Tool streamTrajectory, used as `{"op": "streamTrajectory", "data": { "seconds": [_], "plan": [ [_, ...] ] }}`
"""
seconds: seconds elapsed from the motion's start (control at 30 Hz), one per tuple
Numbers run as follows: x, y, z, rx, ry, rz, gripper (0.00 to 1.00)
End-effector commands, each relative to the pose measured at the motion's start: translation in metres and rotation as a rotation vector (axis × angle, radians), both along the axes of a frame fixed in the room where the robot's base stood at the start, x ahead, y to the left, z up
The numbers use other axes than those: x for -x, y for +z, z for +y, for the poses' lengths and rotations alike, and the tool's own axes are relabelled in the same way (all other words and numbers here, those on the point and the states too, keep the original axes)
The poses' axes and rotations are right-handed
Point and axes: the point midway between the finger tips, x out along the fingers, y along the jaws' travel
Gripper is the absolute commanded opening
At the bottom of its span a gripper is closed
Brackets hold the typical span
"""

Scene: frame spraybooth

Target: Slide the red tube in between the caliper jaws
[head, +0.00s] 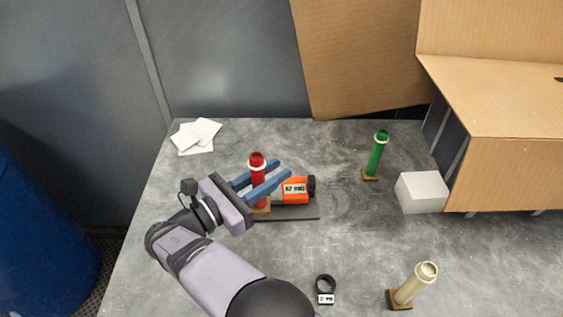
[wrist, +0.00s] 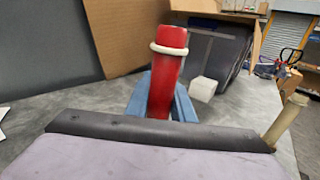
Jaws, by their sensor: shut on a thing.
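The red tube (head: 257,167) is upright, with a cream ring near its top and a wooden base under it. My gripper (head: 282,168) is shut on it, with one blue finger on each side. In the wrist view the tube (wrist: 166,80) rises between the blue fingers, leaning slightly. Its lower part is mostly hidden there, and I cannot tell whether its base touches the table. The orange caliper (head: 295,190), with a display and a dark knob, lies just right of the tube. Its jaws are hidden or unclear behind the fingers and tube. A thin dark bar lies beside it.
A green tube (head: 377,155) and a cream tube (head: 414,284) stand on wooden bases to the right. A white block (head: 421,192) is by the cardboard box (head: 503,172). A black ring with a label (head: 325,287) lies in front. White papers (head: 196,136) lie at back left. The middle right of the table is clear.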

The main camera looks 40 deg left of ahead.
Motion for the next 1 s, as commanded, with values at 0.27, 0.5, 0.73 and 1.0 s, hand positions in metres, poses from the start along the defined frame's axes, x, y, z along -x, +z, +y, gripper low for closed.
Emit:
{"op": "streamTrajectory", "data": {
  "seconds": [0.27, 0.5, 0.73, 1.0],
  "plan": [
    [0.000, 0.000, 0.000, -0.001, 0.000, -0.001, 0.00],
    [0.000, 0.001, 0.000, 0.000, 0.000, -0.001, 0.00],
    [0.000, -0.010, 0.000, 0.000, 0.000, -0.001, 0.00],
    [0.000, -0.031, 0.000, 0.001, 0.001, -0.001, 0.00]
  ]
}}
